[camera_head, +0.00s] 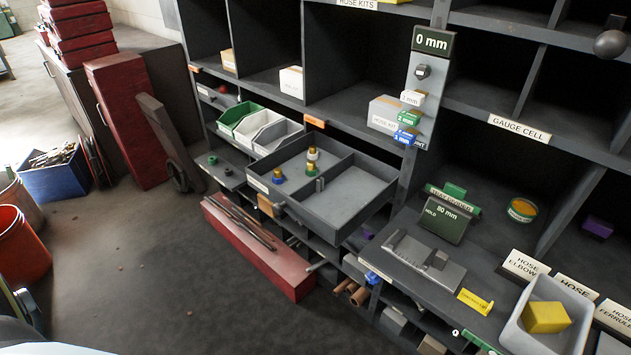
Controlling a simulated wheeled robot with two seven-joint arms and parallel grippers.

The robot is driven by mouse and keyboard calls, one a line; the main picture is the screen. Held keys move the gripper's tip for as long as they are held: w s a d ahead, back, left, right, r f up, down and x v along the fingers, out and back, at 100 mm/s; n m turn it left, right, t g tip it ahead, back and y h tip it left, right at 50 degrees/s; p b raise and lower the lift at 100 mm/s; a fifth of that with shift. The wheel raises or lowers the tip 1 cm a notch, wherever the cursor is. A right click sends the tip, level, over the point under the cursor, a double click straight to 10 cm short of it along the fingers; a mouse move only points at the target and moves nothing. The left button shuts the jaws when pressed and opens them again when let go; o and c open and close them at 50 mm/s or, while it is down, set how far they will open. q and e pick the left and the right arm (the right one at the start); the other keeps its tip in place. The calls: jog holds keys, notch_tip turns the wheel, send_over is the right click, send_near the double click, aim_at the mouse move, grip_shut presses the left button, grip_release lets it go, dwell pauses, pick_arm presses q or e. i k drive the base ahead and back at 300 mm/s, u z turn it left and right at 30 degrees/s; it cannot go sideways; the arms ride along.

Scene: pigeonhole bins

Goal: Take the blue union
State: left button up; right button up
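A small fitting with a blue base and a brass-coloured top (278,175) stands upright in the left compartment of the open dark grey drawer (338,222). It is the only blue fitting I see in that drawer. A fitting with a pale band and a brass-coloured top (312,154) stands behind it to the right. A small brass-coloured piece with a greenish base (311,169) is close to the divider. Neither of my grippers shows in the head view.
Green, white and grey bins (240,117) stand behind the drawer at left. A grey bin holding a yellow block (546,317) is at lower right. A red box (258,250) lies below the drawer. The floor at left front is mostly clear.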

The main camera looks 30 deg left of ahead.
aim_at(278, 179)
jog(key=k, duration=0.5)
jog(key=u, duration=2.55)
jog(key=i, duration=2.05)
jog(key=z, duration=0.3)
